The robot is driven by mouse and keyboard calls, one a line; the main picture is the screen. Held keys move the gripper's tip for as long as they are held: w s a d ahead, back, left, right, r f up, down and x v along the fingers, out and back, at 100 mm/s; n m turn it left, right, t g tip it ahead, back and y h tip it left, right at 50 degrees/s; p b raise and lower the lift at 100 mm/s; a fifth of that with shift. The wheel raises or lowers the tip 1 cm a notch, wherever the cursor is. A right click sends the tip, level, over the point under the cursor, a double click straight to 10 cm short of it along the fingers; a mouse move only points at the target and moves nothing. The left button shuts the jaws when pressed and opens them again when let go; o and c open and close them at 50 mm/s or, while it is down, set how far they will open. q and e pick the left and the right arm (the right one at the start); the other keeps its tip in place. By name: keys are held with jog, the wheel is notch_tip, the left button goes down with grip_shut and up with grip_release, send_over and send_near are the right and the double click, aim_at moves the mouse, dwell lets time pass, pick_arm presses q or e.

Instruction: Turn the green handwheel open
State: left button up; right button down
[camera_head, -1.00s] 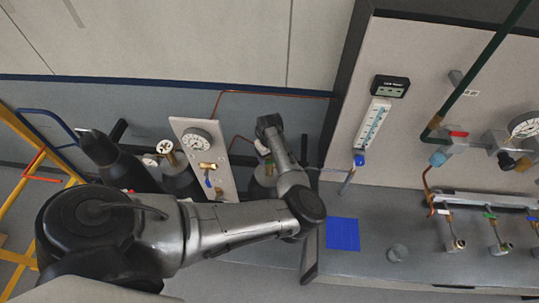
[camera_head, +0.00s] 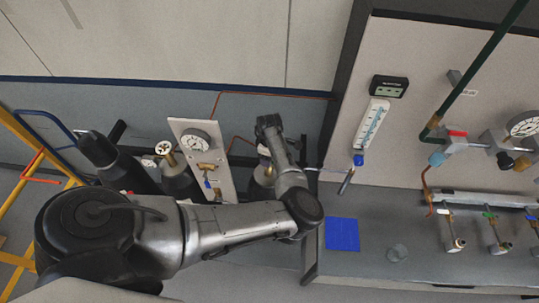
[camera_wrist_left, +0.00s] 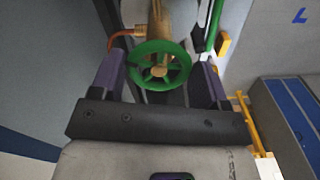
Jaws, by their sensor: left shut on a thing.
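The green handwheel (camera_wrist_left: 148,48) has spokes and a brass hub and sits in the middle of the left wrist view, on a brass-coloured valve body. My left gripper (camera_wrist_left: 159,70) has one purple finger on each side of the wheel and is shut on it. The exact contact at the rim is hard to make out. In the head view my left arm reaches to the gap right of the gauge panel; its wrist hides the wheel there. My right gripper is in neither view.
A pale panel (camera_head: 187,128) with a round gauge (camera_head: 195,140) stands just left of my left wrist. Dark cylinders (camera_head: 112,160) stand further left, near a yellow frame (camera_head: 22,130). To the right is a bench with a blue square (camera_head: 342,234) and several valves.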

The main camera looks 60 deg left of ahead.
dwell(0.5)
pick_arm(q)
jog(key=o, duration=0.9)
jog(key=shift+r+b, duration=1.75)
jog(key=shift+r, duration=5.2)
